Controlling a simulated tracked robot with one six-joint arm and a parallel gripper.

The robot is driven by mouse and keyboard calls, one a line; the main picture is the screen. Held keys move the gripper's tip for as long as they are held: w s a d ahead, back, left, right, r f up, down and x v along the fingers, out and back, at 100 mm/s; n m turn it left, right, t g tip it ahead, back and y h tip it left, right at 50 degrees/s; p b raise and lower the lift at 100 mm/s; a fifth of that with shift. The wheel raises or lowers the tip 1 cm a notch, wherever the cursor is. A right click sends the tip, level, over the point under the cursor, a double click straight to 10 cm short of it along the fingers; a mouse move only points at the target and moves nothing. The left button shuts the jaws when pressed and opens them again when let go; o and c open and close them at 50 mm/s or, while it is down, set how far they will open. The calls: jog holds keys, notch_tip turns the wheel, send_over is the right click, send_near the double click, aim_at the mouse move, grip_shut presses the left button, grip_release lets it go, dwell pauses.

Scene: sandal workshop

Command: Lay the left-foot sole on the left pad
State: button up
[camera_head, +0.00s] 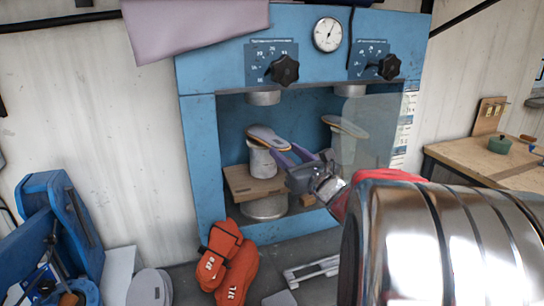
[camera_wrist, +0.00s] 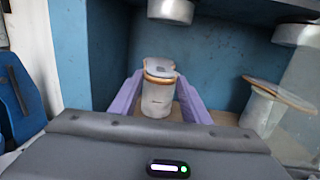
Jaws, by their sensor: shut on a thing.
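The left-foot sole (camera_head: 265,134), greyish-purple on top with a tan edge, lies over the left pad (camera_head: 262,160), a white post inside the blue press. In the wrist view the sole (camera_wrist: 160,67) shows end-on above the left pad (camera_wrist: 157,98). My gripper (camera_head: 284,149) reaches in from the right, its purple fingers shut on the sole. In the wrist view the fingers flank the sole and post. I cannot tell whether the sole's underside touches the pad.
Another sole (camera_head: 345,126) lies on the right pad; it also shows in the wrist view (camera_wrist: 279,95). Round press heads (camera_head: 263,97) hang above the pads. A clear panel (camera_head: 372,132) stands at the right side.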

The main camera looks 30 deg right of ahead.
jog(key=shift+w+d+f, duration=0.1)
jog(key=shift+w+d, duration=0.05)
jog(key=shift+w, duration=0.45)
jog(key=shift+w+d, duration=0.15)
jog(key=shift+w, duration=0.45)
jog(key=shift+w+d+f, duration=0.2)
jog(key=shift+w+f, duration=0.15)
jog(key=shift+w, duration=0.35)
jog(key=shift+w+d+f, duration=0.15)
jog(key=shift+w+f, duration=0.15)
jog(key=shift+w, duration=0.35)
jog(key=shift+f, duration=0.1)
jog(key=o, duration=1.2)
jog(key=shift+s, duration=0.15)
jog(key=shift+s, duration=0.7)
jog(key=shift+s+a, duration=0.15)
jog(key=shift+s, duration=0.2)
jog(key=shift+s+a, duration=0.1)
jog(key=shift+s, duration=0.95)
